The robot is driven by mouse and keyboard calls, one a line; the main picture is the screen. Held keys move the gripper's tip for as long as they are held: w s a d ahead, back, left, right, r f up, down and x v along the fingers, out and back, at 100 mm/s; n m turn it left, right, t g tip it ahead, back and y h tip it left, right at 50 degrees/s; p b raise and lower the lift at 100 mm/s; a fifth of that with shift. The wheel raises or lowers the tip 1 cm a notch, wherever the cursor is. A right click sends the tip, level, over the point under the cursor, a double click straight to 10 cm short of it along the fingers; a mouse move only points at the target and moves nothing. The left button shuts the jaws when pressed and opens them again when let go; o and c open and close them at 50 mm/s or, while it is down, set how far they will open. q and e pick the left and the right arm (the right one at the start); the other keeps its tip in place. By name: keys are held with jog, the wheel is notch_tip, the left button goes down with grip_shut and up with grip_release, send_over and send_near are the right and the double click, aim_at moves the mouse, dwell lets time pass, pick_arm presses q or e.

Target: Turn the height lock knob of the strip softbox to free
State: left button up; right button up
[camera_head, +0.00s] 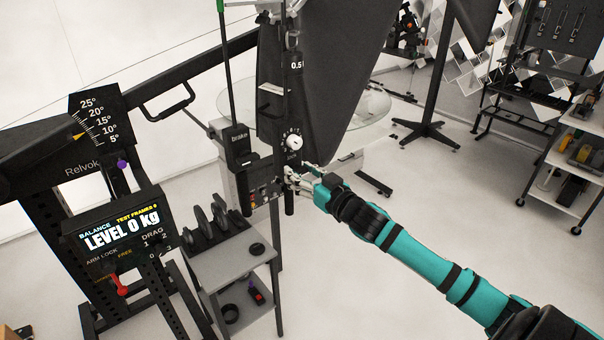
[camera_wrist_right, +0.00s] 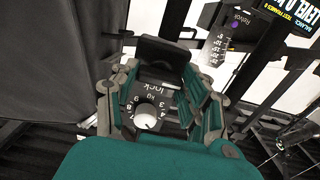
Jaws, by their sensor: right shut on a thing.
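The strip softbox (camera_head: 340,70) is the large dark panel at the top middle of the head view; its dark side also fills the left of the wrist view (camera_wrist_right: 45,75). My right gripper (camera_head: 301,178) is at the lower end of its black mount, below a white dial (camera_head: 294,142). In the wrist view the right gripper's fingers (camera_wrist_right: 166,68) close around a black piece (camera_wrist_right: 168,50), which I take for the height lock knob. The word "lock" and the white dial (camera_wrist_right: 148,116) show between the fingers. The knob's setting cannot be read. My left gripper is not in view.
A stand with a balance display (camera_head: 120,232) and a red lever (camera_head: 119,285) is at the left. A grey cart (camera_head: 235,262) stands below the mount. A round glass table (camera_head: 375,115) is behind the softbox.

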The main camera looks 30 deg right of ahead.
jog(key=shift+n, duration=0.4)
jog(key=n, duration=0.3)
jog(key=shift+n, duration=0.4)
jog(key=n, duration=0.9)
jog(key=shift+f+b, duration=0.1)
jog(key=shift+b, duration=0.25)
jog(key=n, duration=0.4)
jog(key=shift+n, duration=0.4)
jog(key=o, duration=1.2)
jog(key=shift+c, duration=0.2)
